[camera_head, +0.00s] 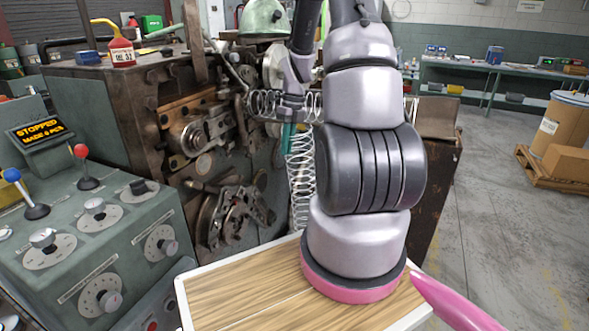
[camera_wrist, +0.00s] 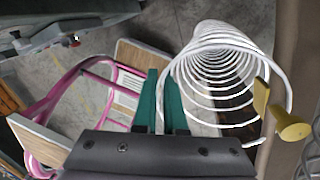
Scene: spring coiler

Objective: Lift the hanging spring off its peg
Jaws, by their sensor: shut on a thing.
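The long white wire spring (camera_head: 301,180) hangs upright beside the machine. In the wrist view the spring (camera_wrist: 222,62) runs away downward as a row of open loops. My gripper (camera_head: 288,135) is at its upper end, pointing down; its teal fingers (camera_wrist: 160,98) are shut on the left edge of the top loop. A brass peg (camera_wrist: 292,131) with a round head shows at the right side of the top loop. The peg and the loop overlap in the wrist view; I cannot tell whether they touch. The peg is hidden in the head view.
The coiling machine (camera_head: 215,150) stands close on the left, with a control panel (camera_head: 80,230) reading STOPPED. Another coil (camera_head: 264,104) lies near my wrist. A wood-topped cart (camera_head: 235,295) is below. Open floor lies to the right, before a pallet (camera_head: 550,170).

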